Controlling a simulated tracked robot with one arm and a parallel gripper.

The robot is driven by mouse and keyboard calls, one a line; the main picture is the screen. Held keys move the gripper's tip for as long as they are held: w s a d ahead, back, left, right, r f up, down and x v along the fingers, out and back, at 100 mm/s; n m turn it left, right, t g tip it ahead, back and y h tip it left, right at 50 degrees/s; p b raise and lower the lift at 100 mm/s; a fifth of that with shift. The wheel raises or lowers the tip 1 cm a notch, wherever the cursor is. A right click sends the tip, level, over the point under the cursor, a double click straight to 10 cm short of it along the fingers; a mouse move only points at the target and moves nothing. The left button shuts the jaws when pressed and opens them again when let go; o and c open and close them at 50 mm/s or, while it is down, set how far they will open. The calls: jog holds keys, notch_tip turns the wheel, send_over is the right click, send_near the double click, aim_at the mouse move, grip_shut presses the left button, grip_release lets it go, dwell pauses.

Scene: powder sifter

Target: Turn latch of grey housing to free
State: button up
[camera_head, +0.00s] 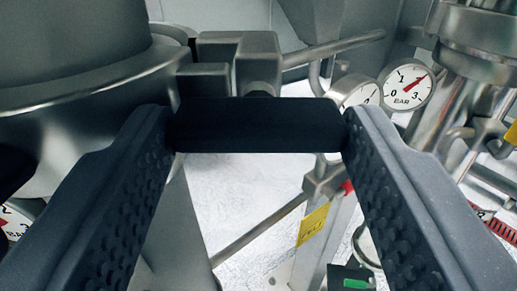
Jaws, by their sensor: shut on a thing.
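The latch shows as a black horizontal bar handle (258,126) in the upper middle of the view. My gripper (258,132) is shut on this bar, with one studded grey finger at each end of it. A grey metal latch block (240,62) sits just behind the handle and joins the grey housing (75,75) at the left. The housing has a round body with a wide rim. The handle's joint to the block is mostly hidden behind the bar.
Pressure gauges (407,86) stand at the right behind my right finger, beside metal pipes (480,40). A metal rod (330,47) runs right from the block. A yellow tag (312,224) hangs on a post below. Pale floor (235,195) shows between my fingers.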

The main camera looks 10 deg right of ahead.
jog(key=shift+a+f+n+b, duration=0.1)
jog(key=shift+f+n+b, duration=0.1)
jog(key=shift+n+b, duration=3.8)
jog(key=shift+f+n+b, duration=0.2)
jog(key=shift+n+b, duration=2.75)
jog(key=shift+n, duration=1.95)
jog(key=o, duration=0.7)
jog(key=shift+r, duration=0.1)
jog(key=shift+r, duration=0.2)
